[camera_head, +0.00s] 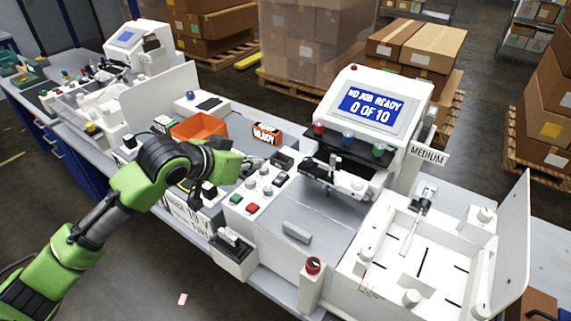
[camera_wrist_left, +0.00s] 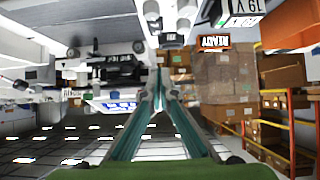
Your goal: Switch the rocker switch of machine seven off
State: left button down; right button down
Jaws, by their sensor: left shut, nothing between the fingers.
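The nearest machine (camera_head: 385,100) is white, with a lit screen (camera_head: 371,106) reading "NO JOB READY 0 OF 10". No label with seven is readable on it. Its sloped control panel (camera_head: 262,190) carries a green button (camera_head: 236,198), a red button (camera_head: 252,208), several knobs and a dark switch-like part (camera_head: 283,161). I cannot tell whether that part is the rocker switch or how it is set. My left gripper (camera_head: 246,168) is at the panel's left rear edge, shut and empty. In the left wrist view its teal fingers (camera_wrist_left: 158,95) meet at the tips; contact is unclear.
An orange bin (camera_head: 200,126) and a small orange-and-black sign (camera_head: 267,133) stand behind my left gripper. A red-topped post (camera_head: 313,266) stands at the front edge. A white tray (camera_head: 420,262) lies right. Another machine (camera_head: 138,43) stands far left.

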pick_arm(q)
jog(key=p, duration=0.3)
send_near(283, 172)
jog(key=w+d, duration=0.1)
jog(key=w+d+r, duration=0.1)
jog(key=w, duration=0.1)
jog(key=shift+d+r, duration=0.1)
jog(key=f, duration=0.2)
jog(key=f+p, duration=0.1)
jog(key=shift+w+d+f, duration=0.15)
jog(key=shift+w+d, duration=0.2)
jog(key=shift+w, duration=0.05)
jog(key=shift+f, duration=0.65)
